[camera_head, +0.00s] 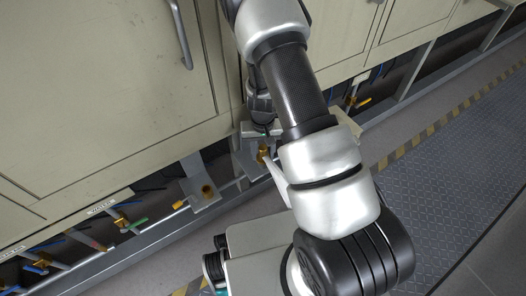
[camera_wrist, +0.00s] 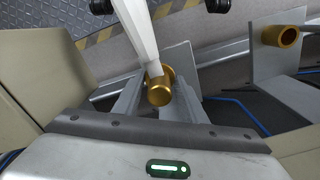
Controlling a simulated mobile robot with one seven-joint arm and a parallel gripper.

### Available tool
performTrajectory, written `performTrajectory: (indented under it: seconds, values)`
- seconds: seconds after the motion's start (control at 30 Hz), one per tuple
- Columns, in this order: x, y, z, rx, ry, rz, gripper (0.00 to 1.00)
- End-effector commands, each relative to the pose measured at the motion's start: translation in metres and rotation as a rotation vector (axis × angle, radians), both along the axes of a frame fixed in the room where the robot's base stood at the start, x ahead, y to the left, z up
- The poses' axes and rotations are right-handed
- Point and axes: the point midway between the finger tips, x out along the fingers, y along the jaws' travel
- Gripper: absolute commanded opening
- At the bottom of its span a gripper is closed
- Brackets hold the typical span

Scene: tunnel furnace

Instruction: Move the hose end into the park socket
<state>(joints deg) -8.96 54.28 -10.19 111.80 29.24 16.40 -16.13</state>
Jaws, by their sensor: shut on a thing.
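The hose end is a brass fitting (camera_wrist: 160,92) on a white hose (camera_wrist: 140,35). In the wrist view my gripper (camera_wrist: 158,105) is shut on it, with a grey finger on either side. A brass ring shows just behind the fitting, against a grey bracket plate (camera_wrist: 181,60); I cannot tell whether the fitting is seated in it. An empty brass socket (camera_wrist: 289,36) sits on another grey bracket at the right. In the head view that socket (camera_head: 207,190) is left of the hose end (camera_head: 262,152). No label shows which socket is the park socket. My arm hides most of the gripper there.
Beige cabinets (camera_head: 90,90) stand close behind the sockets. A metal rail (camera_head: 150,232) with valves and coloured handles runs along their foot. Blue hoses (camera_wrist: 245,115) pass beneath the brackets. The walkway (camera_head: 440,180) at the right is clear.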

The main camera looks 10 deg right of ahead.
Motion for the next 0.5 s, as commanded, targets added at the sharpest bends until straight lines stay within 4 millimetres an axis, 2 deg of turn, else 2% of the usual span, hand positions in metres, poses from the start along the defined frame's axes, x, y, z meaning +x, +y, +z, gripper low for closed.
performTrajectory:
  seconds: [0.2, 0.23, 0.3, 0.33, 0.5]
  values:
    - [0.0004, 0.0001, -0.0003, 0.000, -0.001, 0.000, 0.09]
    - [0.0004, 0.0001, -0.0003, 0.000, -0.001, 0.000, 0.43]
    - [0.0003, 0.0001, -0.0003, 0.000, -0.001, 0.000, 0.55]
    - [0.0003, 0.0001, -0.0003, 0.000, -0.001, 0.000, 0.60]
    - [0.0001, 0.0003, -0.0004, 0.000, 0.000, 0.001, 0.60]
